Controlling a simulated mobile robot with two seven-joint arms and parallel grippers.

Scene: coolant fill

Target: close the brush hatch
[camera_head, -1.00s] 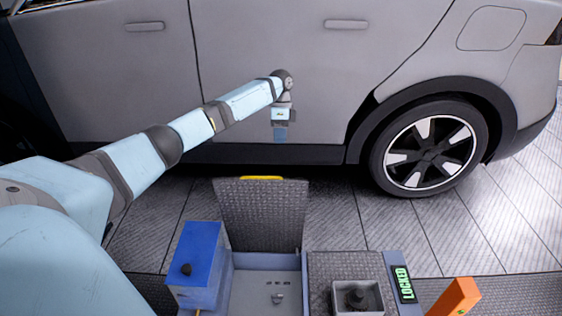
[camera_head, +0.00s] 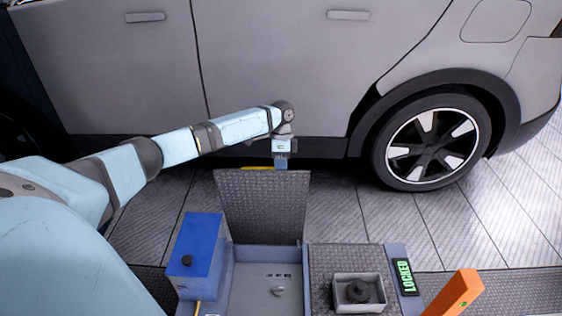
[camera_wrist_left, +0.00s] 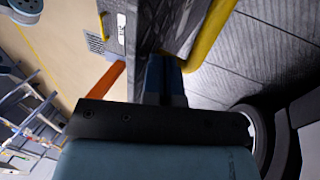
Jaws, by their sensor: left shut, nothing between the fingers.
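The brush hatch (camera_head: 262,210) is a dark chequered plate that stands raised and open behind a grey-blue box (camera_head: 262,290). A yellow strip (camera_head: 257,168) runs along its top edge. My left gripper (camera_head: 281,164) points down at the top edge of the hatch, by the right end of the yellow strip. Its blue fingers (camera_wrist_left: 165,78) are shut and empty. In the left wrist view they are close to the yellow strip (camera_wrist_left: 212,35); I cannot tell whether they touch the hatch. My right gripper is not in view.
A blue box (camera_head: 195,250) stands left of the open compartment. To the right are a square socket with a black knob (camera_head: 358,292), a green LOCKED display (camera_head: 404,276) and an orange post (camera_head: 455,294). A grey car (camera_head: 270,70) stands behind, with tiled floor between.

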